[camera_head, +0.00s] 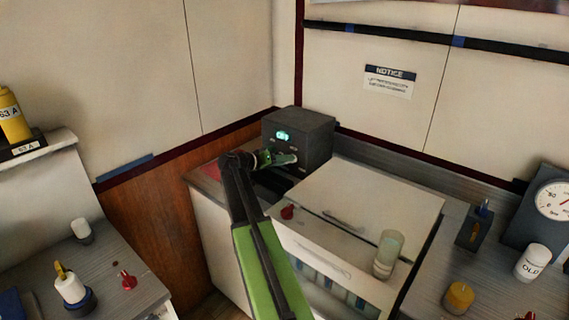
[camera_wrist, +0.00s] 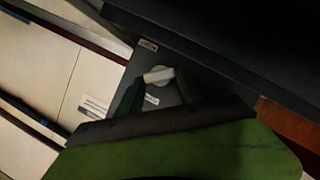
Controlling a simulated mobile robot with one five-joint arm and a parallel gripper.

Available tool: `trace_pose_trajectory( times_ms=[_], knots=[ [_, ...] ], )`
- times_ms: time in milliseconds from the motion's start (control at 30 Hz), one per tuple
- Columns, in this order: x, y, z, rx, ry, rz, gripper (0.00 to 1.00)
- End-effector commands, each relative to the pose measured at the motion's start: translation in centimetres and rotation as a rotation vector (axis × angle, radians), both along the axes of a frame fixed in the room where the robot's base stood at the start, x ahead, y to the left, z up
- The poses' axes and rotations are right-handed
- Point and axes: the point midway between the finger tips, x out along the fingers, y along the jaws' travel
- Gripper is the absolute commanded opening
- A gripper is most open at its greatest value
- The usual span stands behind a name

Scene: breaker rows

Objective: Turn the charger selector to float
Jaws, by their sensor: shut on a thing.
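The charger (camera_head: 312,138) is a dark grey box with a lit green display, standing in the back corner of the counter. Its selector is a pale round knob with a bar-shaped grip (camera_wrist: 158,74), seen in the wrist view. My gripper (camera_head: 284,159) is at the charger's front face, below the display. In the wrist view my gripper (camera_wrist: 160,78) has a dark finger on each side of the selector's bar and is shut on it. The bar lies nearly level in that view, tilted slightly. Small labels sit around the knob, too small to read.
A cream cabinet (camera_head: 370,205) with a red knob (camera_head: 287,212) and a pale green cylinder (camera_head: 388,252) lies right of my arm. A side counter (camera_head: 100,262) holds several small items. A gauge (camera_head: 553,200) and a white jar (camera_head: 533,262) stand far right.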

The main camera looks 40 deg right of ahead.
Motion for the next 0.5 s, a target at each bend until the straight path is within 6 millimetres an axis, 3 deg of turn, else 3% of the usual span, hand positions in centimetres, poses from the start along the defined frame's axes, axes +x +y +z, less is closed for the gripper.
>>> trace_pose_trajectory(
  times_ms=[500],
  knots=[
    [0.14,0.14,-0.20,-0.006,0.126,-0.001,0.03]
  ],
)
